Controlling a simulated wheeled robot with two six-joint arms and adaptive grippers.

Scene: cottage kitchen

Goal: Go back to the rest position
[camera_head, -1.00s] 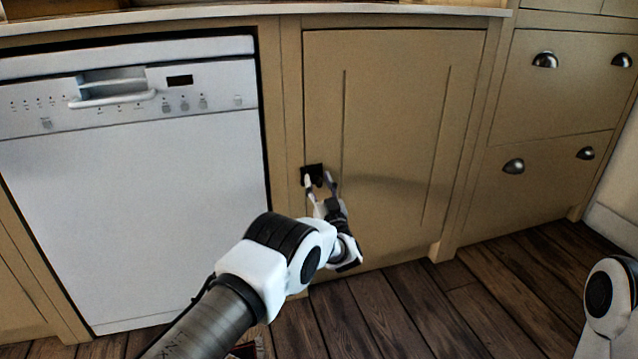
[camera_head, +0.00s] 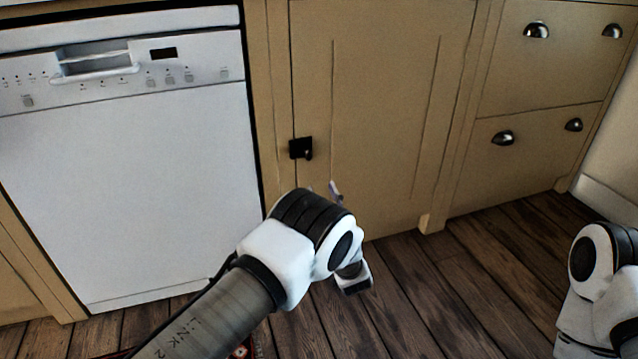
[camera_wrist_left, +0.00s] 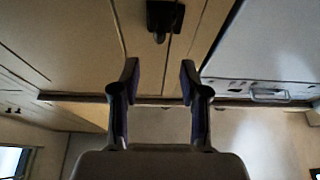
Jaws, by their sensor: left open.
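My left gripper (camera_head: 323,190) is mostly hidden behind my left arm's white and black joint in the head view; only its fingertips show, below the cupboard's black latch (camera_head: 300,148). In the left wrist view the gripper (camera_wrist_left: 160,82) is open, with nothing between its two fingers. The latch also shows there (camera_wrist_left: 165,16), beyond the fingertips and apart from them. The cupboard door (camera_head: 385,110) is shut. Part of my right arm shows at the right edge of the head view, but its gripper is out of view.
A white dishwasher (camera_head: 130,190) stands left of the cupboard, its door shut. Drawers (camera_head: 545,70) with cup handles are at the right, shut. The wooden floor (camera_head: 450,290) in front of the cupboard is clear. A bit of patterned rug shows at the bottom edge.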

